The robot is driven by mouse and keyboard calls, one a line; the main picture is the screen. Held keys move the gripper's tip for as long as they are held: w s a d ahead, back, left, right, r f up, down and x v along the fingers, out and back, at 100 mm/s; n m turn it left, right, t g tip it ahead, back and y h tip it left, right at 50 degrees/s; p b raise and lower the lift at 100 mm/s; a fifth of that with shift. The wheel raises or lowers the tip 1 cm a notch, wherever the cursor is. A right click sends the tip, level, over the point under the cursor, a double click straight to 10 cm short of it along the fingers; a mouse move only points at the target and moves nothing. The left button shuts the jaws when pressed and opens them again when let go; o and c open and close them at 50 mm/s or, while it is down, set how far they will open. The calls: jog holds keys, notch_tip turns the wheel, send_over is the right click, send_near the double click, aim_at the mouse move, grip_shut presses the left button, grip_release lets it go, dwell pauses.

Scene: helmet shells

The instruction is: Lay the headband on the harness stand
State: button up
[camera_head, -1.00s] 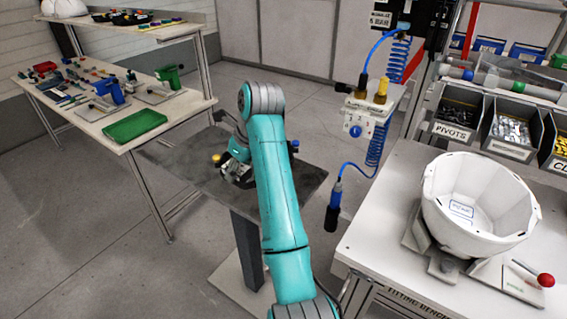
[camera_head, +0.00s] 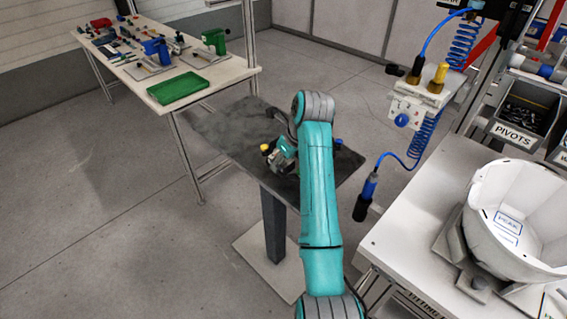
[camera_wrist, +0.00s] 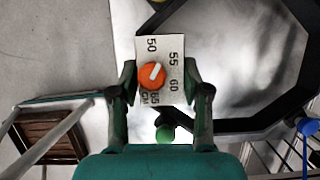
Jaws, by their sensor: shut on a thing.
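My gripper (camera_wrist: 158,78) is shut on the headband's white size plate, which has an orange knob (camera_wrist: 152,76) and numbers from 50 to 65. The headband (camera_wrist: 290,100) is a black angular ring reaching away from the fingers in the wrist view. Beneath it is the grey top of the harness stand (camera_wrist: 235,70), with green (camera_wrist: 165,133) and blue (camera_wrist: 307,126) posts near the ring. In the head view my gripper (camera_head: 284,156) is low over the stand (camera_head: 235,128), beside a yellow knob (camera_head: 266,148). Whether the band touches the stand is unclear.
A white shell (camera_head: 520,215) sits on the bench at the right. A blue-hosed tool (camera_head: 366,195) hangs between that bench and the stand. A table with a green tray (camera_head: 180,88) stands at the back left. The front-left floor is clear.

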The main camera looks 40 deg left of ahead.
jog(key=shift+f, duration=0.65)
jog(key=o, duration=1.2)
jog(key=shift+f, duration=0.1)
